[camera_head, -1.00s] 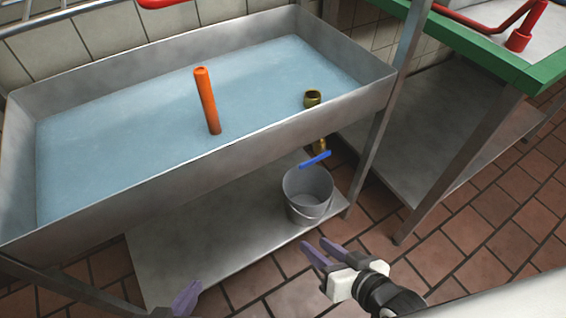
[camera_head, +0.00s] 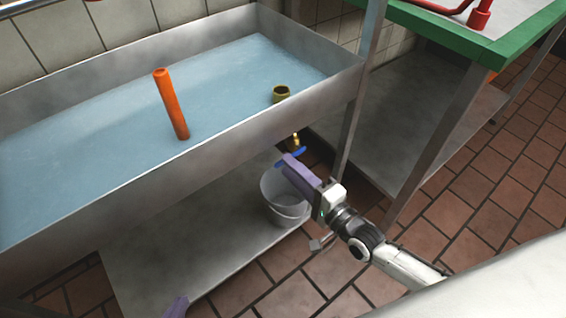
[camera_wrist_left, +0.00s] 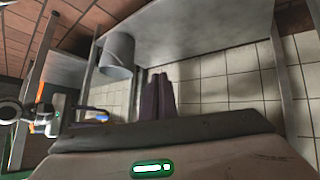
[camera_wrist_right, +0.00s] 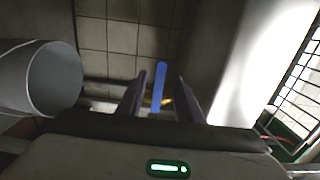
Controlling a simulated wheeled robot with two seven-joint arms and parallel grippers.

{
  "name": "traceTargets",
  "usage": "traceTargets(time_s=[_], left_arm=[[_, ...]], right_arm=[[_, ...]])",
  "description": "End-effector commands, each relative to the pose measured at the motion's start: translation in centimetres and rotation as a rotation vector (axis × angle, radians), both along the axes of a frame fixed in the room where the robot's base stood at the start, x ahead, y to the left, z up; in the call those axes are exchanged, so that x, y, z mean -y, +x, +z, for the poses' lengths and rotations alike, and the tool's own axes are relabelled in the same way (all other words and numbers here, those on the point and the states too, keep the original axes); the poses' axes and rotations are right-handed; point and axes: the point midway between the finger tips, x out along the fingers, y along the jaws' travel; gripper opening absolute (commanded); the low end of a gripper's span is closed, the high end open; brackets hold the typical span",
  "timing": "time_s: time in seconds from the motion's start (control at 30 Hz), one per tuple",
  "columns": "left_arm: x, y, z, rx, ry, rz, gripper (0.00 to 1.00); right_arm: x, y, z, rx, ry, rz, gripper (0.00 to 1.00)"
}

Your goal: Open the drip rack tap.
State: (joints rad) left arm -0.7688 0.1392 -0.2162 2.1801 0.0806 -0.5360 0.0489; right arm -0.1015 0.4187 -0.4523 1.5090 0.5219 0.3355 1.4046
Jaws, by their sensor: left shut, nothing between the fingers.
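The drip rack tap is a brass valve (camera_head: 295,139) under the steel basin, with a blue lever (camera_head: 290,154). In the right wrist view the blue lever (camera_wrist_right: 158,88) stands between my right gripper's two fingers, with visible gaps on both sides. Some brass (camera_wrist_right: 166,102) shows behind it. My right gripper (camera_head: 289,165) is open at the lever and partly covers it in the head view. Only a purple tip of my left gripper (camera_head: 178,306) shows at the bottom of the head view. Its fingers are closed together and empty in the left wrist view (camera_wrist_left: 158,95).
The steel basin (camera_head: 225,145) holds bluish water, an upright orange pipe (camera_head: 171,104) and a brass drain fitting (camera_head: 281,94). A grey bucket (camera_head: 285,200) stands on the lower shelf (camera_head: 180,250) below the tap. A green-edged table (camera_head: 440,40) stands to the right.

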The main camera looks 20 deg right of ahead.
Motion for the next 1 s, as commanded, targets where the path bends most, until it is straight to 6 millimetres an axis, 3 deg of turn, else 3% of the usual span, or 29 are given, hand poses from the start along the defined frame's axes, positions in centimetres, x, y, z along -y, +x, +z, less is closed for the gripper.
traceTargets(time_s=[0.23,0.6,0.8,1.0], left_arm=[[0.4,0.7,-0.2,-0.011,-0.002,-0.014,0.00],[0.7,1.3,0.1,-0.005,-0.002,-0.022,0.00],[0.7,1.2,0.0,-0.007,-0.002,-0.022,0.00],[0.7,1.0,-0.2,-0.013,-0.002,-0.023,0.00]], right_arm=[[-1.2,3.0,-0.1,0.001,-0.001,0.001,0.33],[-1.3,3.5,0.0,-0.002,-0.002,0.001,0.33],[-1.3,3.5,0.0,-0.001,-0.001,0.001,0.00],[-1.3,3.5,0.0,0.000,-0.002,0.001,0.00]])
